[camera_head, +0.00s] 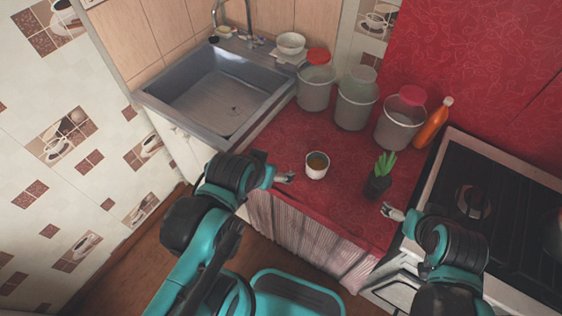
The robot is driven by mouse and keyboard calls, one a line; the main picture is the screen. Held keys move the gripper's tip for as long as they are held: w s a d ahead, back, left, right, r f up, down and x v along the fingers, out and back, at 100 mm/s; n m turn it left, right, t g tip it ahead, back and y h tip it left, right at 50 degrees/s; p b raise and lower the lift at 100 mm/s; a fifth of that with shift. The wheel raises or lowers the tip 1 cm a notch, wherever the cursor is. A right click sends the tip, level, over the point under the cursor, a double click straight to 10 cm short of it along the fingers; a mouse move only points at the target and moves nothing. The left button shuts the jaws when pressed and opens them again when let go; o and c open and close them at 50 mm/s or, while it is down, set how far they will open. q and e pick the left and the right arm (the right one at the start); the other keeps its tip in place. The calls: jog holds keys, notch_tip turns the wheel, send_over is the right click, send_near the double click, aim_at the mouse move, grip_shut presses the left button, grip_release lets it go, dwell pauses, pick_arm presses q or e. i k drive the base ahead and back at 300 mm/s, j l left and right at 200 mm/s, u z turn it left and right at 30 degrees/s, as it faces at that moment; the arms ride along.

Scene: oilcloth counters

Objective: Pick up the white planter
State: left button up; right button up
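The white planter (316,171) is a small round white pot with a brown filling. It stands upright on the red counter, near its front edge. My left gripper (287,177) is just left of the planter, with a small gap between them. My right gripper (388,208) is to the right and nearer the front, below a dark pot with a green plant (378,182). Both grippers are too small in the picture to tell whether their fingers are open or shut. Neither shows anything held.
Several lidded grey containers (355,106) and an orange bottle (434,122) stand along the back of the red counter (285,148). A metal sink (222,100) is at the left and a stove (490,200) at the right. The counter between planter and plant is clear.

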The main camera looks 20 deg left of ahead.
aim_at(317, 163)
jog(key=u, duration=0.3)
jog(key=j+z, duration=0.3)
jog(key=z, duration=0.2)
jog(key=j+z, duration=0.45)
jog(key=k+j+z, duration=0.1)
jog(key=j, duration=0.7)
jog(key=k+j+z, duration=0.15)
jog(key=j, duration=0.25)
jog(key=k+j, duration=0.1)
jog(key=j, duration=0.3)
jog(key=k+j+z, duration=0.15)
jog(key=j, duration=0.2)
jog(key=k+j, duration=0.1)
jog(key=j, duration=0.3)
jog(key=z, duration=0.05)
